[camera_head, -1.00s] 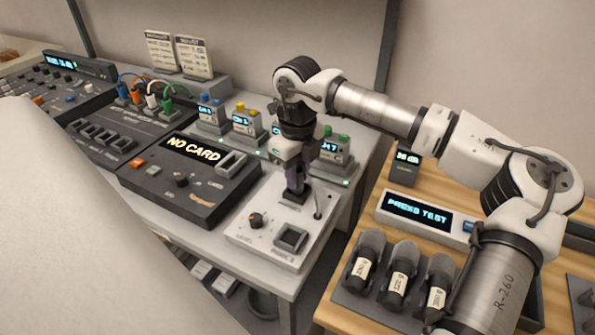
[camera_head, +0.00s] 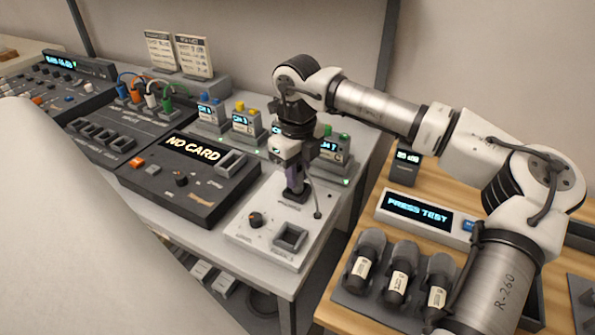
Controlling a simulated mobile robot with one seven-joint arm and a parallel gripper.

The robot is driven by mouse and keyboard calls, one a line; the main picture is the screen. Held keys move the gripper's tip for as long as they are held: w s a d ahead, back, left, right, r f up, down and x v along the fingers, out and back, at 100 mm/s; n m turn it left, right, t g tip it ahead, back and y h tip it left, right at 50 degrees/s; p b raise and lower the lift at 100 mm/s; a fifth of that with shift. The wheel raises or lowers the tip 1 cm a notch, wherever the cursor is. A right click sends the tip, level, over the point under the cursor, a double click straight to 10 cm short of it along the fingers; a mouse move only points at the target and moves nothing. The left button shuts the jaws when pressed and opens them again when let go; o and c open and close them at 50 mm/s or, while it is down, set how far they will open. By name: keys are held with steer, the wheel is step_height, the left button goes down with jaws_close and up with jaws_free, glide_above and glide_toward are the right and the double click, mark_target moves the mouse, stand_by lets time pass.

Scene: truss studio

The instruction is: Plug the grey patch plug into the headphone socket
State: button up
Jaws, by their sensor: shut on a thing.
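My gripper (camera_head: 293,176) points straight down over the white panel (camera_head: 255,229) at the table's front right corner. It is shut on a small dark greyish-purple piece, which I take for the grey patch plug (camera_head: 293,187). The plug is upright, and its lower end meets a dark square fitting (camera_head: 295,196) on the panel. I cannot tell whether this fitting is the headphone socket or how deep the plug sits. A thin dark cable (camera_head: 317,199) hangs beside the gripper to the panel's right side. My fingers hide much of the plug.
The panel also has a knob (camera_head: 256,219) and a square button (camera_head: 290,237). A black unit reading NO CARD (camera_head: 193,195) stands to its left. Small display boxes (camera_head: 245,123) stand behind. A wooden table (camera_head: 374,211) with several microphones (camera_head: 399,272) is at right.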

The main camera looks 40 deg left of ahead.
steer(key=shift+f+b, duration=0.6)
steer(key=shift+f, duration=0.05)
stand_by(0.4)
steer(key=o, duration=0.7)
steer(key=shift+r, duration=0.1)
steer(key=shift+r+p, duration=3.5)
steer(key=shift+r, duration=2)
steer(key=shift+s+f, duration=0.1)
